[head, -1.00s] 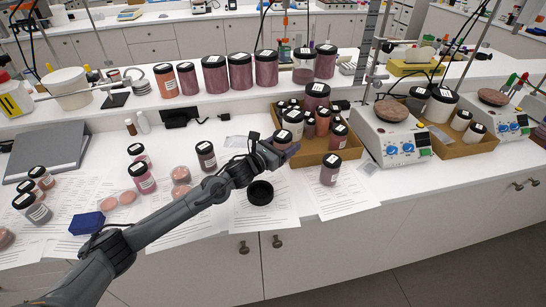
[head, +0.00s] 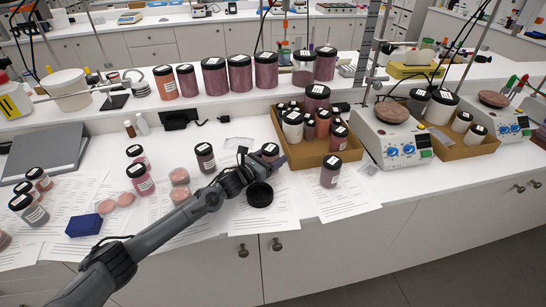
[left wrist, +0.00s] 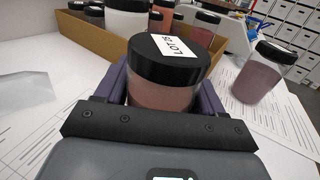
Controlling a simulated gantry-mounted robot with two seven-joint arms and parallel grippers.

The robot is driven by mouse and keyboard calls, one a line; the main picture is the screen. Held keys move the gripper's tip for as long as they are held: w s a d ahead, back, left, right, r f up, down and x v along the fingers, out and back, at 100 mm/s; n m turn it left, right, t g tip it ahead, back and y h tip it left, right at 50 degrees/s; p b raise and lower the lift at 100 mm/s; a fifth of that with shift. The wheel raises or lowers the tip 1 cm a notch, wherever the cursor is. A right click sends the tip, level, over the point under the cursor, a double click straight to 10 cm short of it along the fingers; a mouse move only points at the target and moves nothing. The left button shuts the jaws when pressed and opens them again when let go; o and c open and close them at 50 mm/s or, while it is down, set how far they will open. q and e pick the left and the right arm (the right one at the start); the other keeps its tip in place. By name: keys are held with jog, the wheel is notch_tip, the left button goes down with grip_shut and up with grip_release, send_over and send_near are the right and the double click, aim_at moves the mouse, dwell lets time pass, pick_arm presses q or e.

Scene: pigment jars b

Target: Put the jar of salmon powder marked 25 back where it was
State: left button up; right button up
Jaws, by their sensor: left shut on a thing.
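My left gripper (head: 272,163) is shut on a black-lidded jar (head: 269,149) and holds it just left of the cardboard tray's near corner. In the left wrist view the jar (left wrist: 160,95) has salmon-pink powder and a white lid label that seems to read LOT 25. It looks upright between the purple fingers; its lower part is hidden by the gripper. The cardboard tray (head: 304,160) holds several dark-lidded jars, among them a white one (head: 292,132). My right gripper is not in view.
A mauve jar (head: 329,176) stands on paper in front of the tray. A black round dish (head: 260,194) lies below the gripper. A hotplate (head: 393,137) is right of the tray. Papers cover the front bench.

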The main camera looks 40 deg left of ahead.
pick_arm(q)
jog(key=shift+f, duration=0.15)
jog(key=o, duration=1.2)
jog(key=shift+c, duration=0.2)
jog(key=shift+r, duration=0.3)
jog(key=shift+s+a+f, duration=0.1)
jog(key=shift+s+f, duration=0.05)
jog(key=shift+s, duration=0.1)
jog(key=s, duration=0.3)
jog(key=s+a+p, duration=0.1)
jog(key=s, duration=0.7)
jog(key=shift+s+a+p, duration=0.15)
jog(key=shift+s+p, duration=0.05)
jog(key=shift+p, duration=0.2)
